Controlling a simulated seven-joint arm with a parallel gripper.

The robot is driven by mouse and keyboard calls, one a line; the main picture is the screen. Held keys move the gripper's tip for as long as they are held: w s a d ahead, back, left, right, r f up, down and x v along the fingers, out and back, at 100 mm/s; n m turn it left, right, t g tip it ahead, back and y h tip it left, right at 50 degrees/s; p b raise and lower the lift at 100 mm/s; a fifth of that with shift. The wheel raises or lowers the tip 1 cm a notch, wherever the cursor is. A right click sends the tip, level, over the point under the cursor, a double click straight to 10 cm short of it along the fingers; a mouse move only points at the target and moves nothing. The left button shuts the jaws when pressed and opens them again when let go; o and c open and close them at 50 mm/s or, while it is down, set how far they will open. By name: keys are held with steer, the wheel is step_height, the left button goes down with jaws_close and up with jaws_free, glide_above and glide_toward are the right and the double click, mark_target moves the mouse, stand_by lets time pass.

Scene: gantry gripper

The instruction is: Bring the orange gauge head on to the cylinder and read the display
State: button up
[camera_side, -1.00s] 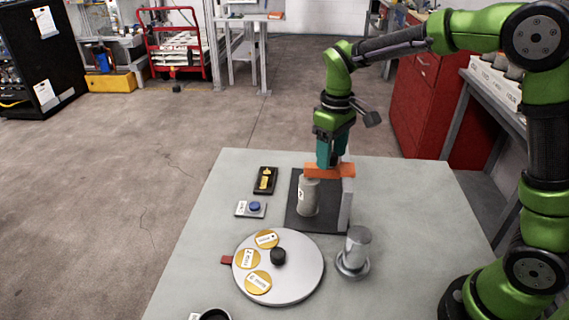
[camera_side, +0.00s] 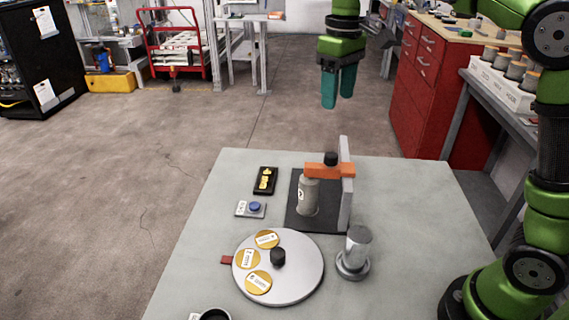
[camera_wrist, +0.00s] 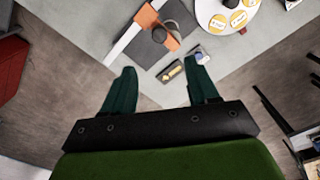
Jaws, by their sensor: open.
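The orange gauge head (camera_side: 322,170) is an arm reaching left from an upright grey post (camera_side: 345,205), with a black knob (camera_side: 330,158) on top. The grey cylinder (camera_side: 308,199) stands upright directly under its left end; they look in contact, but a small gap cannot be ruled out. A small black display (camera_side: 265,181) with yellow marks lies left of the stand; its characters are too small to read. My gripper (camera_side: 338,99) is open and empty, high above and behind the gauge. In the wrist view my gripper (camera_wrist: 163,66) has both fingers apart with nothing between.
A dark base plate (camera_side: 297,222) carries the post. A blue button (camera_side: 255,207) sits below the display. A round white turntable (camera_side: 305,285) with gold labelled discs and a lidded metal cylinder (camera_side: 353,255) stand in front. The air around my gripper is clear.

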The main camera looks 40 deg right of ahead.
step_height(320, 180, up, 2)
steer(key=shift+r, duration=0.25)
stand_by(0.7)
steer(key=s+f+m+t+y, duration=0.1)
steer(key=s+f+m+t, duration=0.2)
steer(key=s, duration=0.5)
steer(key=s+a+f+m+t+y, duration=0.1)
steer(key=s+f+m+t, duration=0.2)
steer(key=s, duration=0.6)
step_height(320, 180, down, 3)
steer(key=shift+s+a+r+t, duration=0.2)
steer(key=shift+s+t, duration=0.1)
steer(key=shift+t, duration=0.3)
